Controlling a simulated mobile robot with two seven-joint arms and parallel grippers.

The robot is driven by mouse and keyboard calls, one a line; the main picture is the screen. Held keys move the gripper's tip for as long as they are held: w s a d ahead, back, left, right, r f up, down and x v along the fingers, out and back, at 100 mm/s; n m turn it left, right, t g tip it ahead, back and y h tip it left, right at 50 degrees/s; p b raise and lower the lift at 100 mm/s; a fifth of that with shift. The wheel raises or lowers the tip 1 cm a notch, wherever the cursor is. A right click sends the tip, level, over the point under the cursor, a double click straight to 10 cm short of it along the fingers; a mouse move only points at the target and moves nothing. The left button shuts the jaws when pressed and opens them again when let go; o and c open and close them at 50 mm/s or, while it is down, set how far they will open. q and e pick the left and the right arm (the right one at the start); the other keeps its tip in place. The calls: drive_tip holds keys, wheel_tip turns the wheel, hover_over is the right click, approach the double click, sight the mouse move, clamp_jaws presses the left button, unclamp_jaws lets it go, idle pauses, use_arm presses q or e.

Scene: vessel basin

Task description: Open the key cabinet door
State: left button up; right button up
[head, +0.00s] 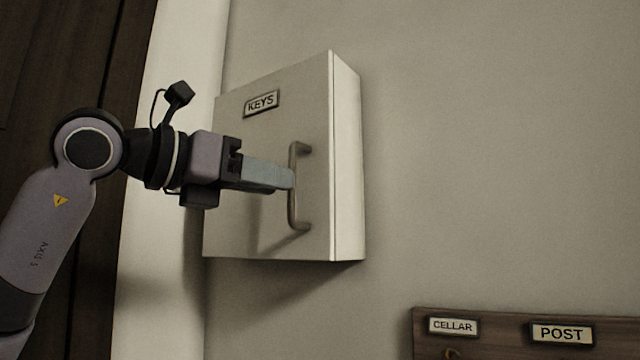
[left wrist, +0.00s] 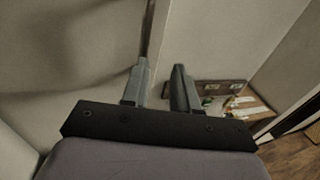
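The key cabinet (head: 345,160) is a pale box on the wall. Its door (head: 235,150) carries a KEYS label and looks shut, flush with the box. A grey vertical bar handle (head: 299,217) is on the right part of the door. My left gripper (head: 288,179) reaches in from the left, its fingertips at the middle of the handle. In the left wrist view, the two fingers (left wrist: 160,72) stand apart, with a gap between them. The handle (left wrist: 148,35) shows just beyond the left finger's tip; whether they touch I cannot tell. My right gripper is not in view.
A wooden board (head: 490,319) with CELLAR and POST labels is on the wall at the lower right; it also shows in the left wrist view (left wrist: 213,88). Dark wood panelling (head: 60,50) and a pale post are at the left. The wall right of the cabinet is bare.

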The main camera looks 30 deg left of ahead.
use_arm(q)
drive_tip(key=a+r+y, duration=0.1)
drive_tip(key=a+r, duration=0.1)
drive_tip(key=p, duration=0.2)
hover_over(290, 221)
drive_tip(key=shift+w+a+n+t, duration=0.15)
drive_tip(key=shift+w+n+t, duration=0.15)
drive_tip(key=shift+t, duration=0.1)
clamp_jaws()
